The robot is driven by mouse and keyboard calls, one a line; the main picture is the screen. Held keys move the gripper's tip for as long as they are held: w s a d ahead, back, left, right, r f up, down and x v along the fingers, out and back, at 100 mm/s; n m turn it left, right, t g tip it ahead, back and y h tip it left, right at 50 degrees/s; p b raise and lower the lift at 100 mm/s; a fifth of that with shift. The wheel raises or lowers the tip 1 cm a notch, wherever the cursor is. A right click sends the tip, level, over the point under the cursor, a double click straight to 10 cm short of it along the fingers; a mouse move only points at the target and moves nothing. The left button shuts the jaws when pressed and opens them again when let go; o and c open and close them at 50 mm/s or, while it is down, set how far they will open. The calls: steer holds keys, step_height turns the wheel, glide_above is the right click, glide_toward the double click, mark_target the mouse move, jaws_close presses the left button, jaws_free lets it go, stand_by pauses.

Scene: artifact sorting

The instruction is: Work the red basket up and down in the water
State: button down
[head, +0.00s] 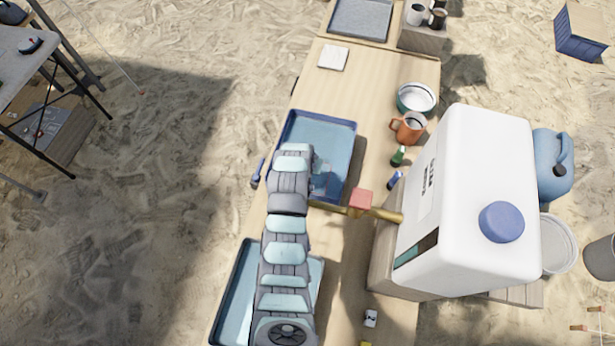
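A blue tray (337,138) with what looks like water in it lies on the long wooden table. My arm reaches up the picture from the bottom edge and covers the tray's left part. My gripper is hidden beneath the arm, so its fingers do not show. I cannot make out the red basket; it may be under the arm. A paler patch shows in the tray just right of the arm. A brass tap (384,214) with a red handle (361,199) reaches toward the tray's lower right corner.
The tap belongs to a large white canister (470,180) on a wooden stand. A second blue tray (235,300) lies partly under my arm. An orange mug (408,128), a bowl (416,98) and small bottles stand on the right. A white square (333,57) lies beyond the tray.

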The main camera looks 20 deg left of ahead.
steer(key=d, duration=0.1)
steer(key=d+p, duration=0.1)
steer(key=shift+w+d+r, duration=0.2)
steer(key=shift+d+r, duration=0.1)
steer(key=shift+r, duration=0.05)
stand_by(1.7)
steer(key=shift+r, duration=0.1)
step_height(320, 180, up, 12)
steer(key=p, duration=0.5)
steer(key=shift+f, duration=0.2)
stand_by(0.5)
stand_by(0.8)
steer(key=shift+r+p, duration=0.9)
steer(key=shift+r, duration=1.6)
